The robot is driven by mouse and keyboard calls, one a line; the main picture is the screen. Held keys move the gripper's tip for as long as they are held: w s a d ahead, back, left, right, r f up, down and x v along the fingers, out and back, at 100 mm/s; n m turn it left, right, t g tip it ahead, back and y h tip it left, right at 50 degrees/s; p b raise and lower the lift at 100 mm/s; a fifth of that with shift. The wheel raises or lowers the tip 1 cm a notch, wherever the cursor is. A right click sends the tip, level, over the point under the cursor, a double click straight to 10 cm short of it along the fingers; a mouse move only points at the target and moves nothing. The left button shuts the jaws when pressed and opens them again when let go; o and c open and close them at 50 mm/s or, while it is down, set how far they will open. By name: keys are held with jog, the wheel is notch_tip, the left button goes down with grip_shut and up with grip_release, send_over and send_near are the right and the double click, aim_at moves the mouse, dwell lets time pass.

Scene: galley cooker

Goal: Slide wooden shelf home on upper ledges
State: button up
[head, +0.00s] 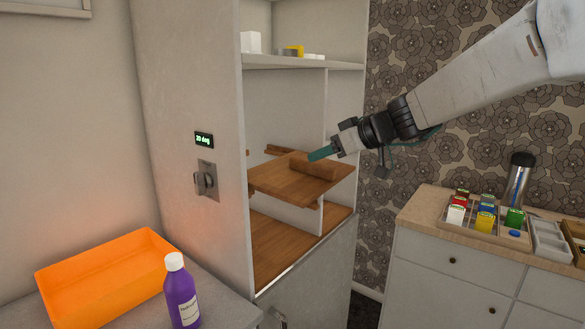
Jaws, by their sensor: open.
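The wooden shelf (285,184) is a brown board inside the open upright cabinet, about halfway up. Its front right corner sticks out past the cabinet's side opening, and it looks slightly tilted. A raised wooden bar (315,168) lies across its right part. My gripper (320,153), with teal fingers, comes in from the right and is open just above the bar. I cannot tell whether the fingers touch it.
The lower wooden floor (270,250) of the cabinet is bare. A white upper shelf (300,62) holds small items. An orange tray (105,285) and a purple bottle (181,292) stand at front left. A drawer unit (455,262) with boxes and a flask (517,178) stands right.

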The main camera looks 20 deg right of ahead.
aim_at(299, 158)
jog(key=shift+w, duration=0.8)
jog(key=x, duration=0.7)
jog(key=shift+w+a+r, duration=0.1)
jog(key=shift+w+a, duration=0.1)
jog(key=shift+a, duration=0.2)
grip_shut()
jog(key=shift+r, duration=0.1)
